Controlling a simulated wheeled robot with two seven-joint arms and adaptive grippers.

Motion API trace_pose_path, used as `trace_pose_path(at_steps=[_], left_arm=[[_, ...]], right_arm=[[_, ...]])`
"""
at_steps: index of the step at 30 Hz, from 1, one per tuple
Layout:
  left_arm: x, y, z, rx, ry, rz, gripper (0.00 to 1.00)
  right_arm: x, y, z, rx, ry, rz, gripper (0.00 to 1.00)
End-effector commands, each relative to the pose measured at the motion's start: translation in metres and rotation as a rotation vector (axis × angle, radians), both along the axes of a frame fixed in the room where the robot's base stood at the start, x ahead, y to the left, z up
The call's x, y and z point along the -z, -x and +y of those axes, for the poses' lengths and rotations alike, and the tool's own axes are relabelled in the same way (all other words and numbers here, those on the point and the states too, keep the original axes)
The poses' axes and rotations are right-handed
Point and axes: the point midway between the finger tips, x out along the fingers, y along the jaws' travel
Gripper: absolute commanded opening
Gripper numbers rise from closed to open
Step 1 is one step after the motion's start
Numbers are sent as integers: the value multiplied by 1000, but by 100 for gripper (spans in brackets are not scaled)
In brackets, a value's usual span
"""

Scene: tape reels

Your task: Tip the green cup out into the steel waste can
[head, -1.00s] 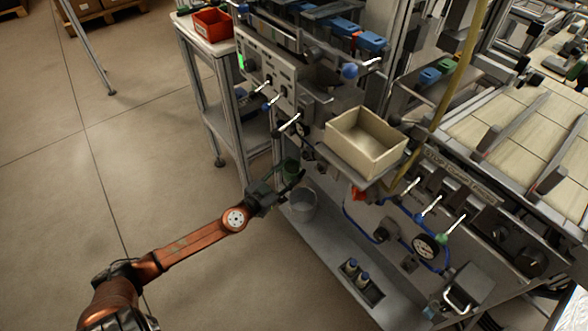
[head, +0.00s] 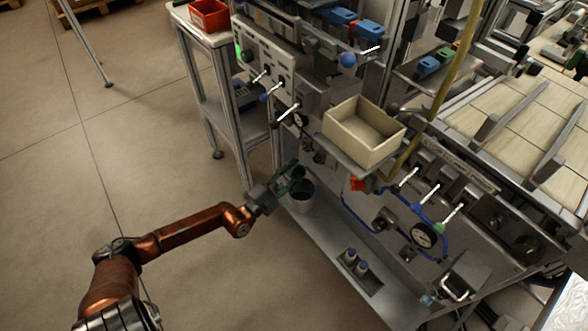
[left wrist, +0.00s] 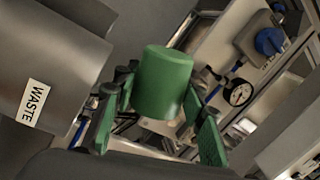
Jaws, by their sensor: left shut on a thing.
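The green cup (left wrist: 163,82) sits between the two finger pads of my left gripper (left wrist: 155,122), which is shut on it. In the head view the cup (head: 295,174) is small and partly hidden by the left gripper (head: 283,185). It is tilted well over onto its side, close above the steel waste can (head: 300,200). In the left wrist view the can (left wrist: 58,62), marked WASTE, stands beside the cup, its picture turned sideways. The inside of the cup is hidden, and I cannot tell whether anything is falling from it. My right gripper is not in view.
A cream bin (head: 363,133) juts out on a bracket above and right of the can. The panel behind carries levers, blue hoses and a gauge (head: 424,236).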

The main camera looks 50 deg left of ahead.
Motion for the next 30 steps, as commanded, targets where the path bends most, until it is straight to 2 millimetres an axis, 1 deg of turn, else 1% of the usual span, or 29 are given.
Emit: trace_pose_path(at_steps=[1,11,18,24,30], left_arm=[[5,0,0,1,-26,1,18],[5,0,-3,2,-218,-14,18],[7,0,-4,3,-415,-29,18],[3,1,-8,2,-624,-48,18],[0,1,-9,1,-700,-55,18]], right_arm=[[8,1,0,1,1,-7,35],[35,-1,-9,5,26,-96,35],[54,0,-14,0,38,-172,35],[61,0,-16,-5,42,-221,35],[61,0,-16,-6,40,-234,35]])
